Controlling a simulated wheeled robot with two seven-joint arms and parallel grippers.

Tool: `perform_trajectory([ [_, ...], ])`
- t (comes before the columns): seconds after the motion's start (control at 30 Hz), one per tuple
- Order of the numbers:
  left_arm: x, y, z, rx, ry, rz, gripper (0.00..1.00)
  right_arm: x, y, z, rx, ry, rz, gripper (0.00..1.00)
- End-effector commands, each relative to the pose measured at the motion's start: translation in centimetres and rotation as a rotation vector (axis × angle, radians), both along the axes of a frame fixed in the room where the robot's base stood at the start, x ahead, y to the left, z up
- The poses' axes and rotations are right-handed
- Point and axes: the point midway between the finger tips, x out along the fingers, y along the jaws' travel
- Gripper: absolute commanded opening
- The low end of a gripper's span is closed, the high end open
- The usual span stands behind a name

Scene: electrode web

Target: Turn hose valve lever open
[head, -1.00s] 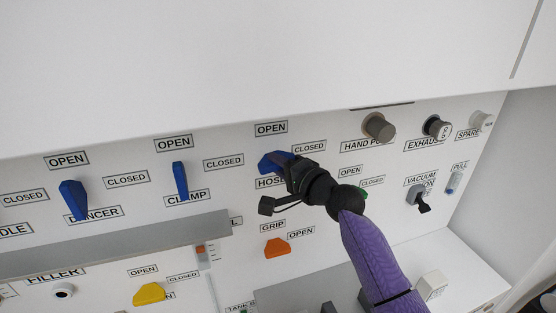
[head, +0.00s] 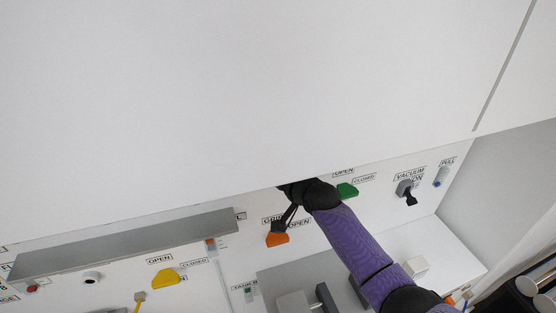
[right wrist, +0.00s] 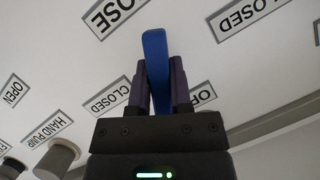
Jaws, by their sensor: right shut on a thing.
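The blue hose valve lever (right wrist: 156,62) stands upright in the middle of the right wrist view. My right gripper (right wrist: 158,75) is shut on it, one finger on each side. The HOSE label (right wrist: 115,14) is upside down at the top left. A CLOSED label (right wrist: 118,97) is left of the fingers, and an OPEN label (right wrist: 203,96) is partly hidden behind the right finger. In the head view the lever and fingertips are hidden behind the white overhang; only my right arm and dark wrist show. My left gripper is not in view.
The white overhang (head: 240,90) covers the upper head view. Below it are a green lever (head: 347,190), an orange lever (head: 278,239), a yellow lever (head: 166,277) and a vacuum switch (head: 407,191). A grey ledge (head: 130,245) runs along the left.

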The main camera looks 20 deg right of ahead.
Motion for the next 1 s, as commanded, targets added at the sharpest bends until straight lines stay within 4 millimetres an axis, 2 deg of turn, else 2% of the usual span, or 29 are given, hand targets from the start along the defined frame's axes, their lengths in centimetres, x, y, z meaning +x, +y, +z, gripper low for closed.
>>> perform_trajectory([
  [0.03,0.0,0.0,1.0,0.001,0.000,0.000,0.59,0.0,0.1,0.4,-0.038,0.002,0.001,0.00],
  [0.3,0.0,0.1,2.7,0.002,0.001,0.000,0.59,0.0,0.1,0.2,-0.261,-0.006,0.001,0.00],
  [0.63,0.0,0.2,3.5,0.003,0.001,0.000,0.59,0.0,0.1,0.0,-0.439,-0.015,0.001,0.00],
  [1.0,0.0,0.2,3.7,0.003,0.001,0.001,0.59,0.0,0.0,0.0,-0.503,-0.018,0.000,0.00],
])
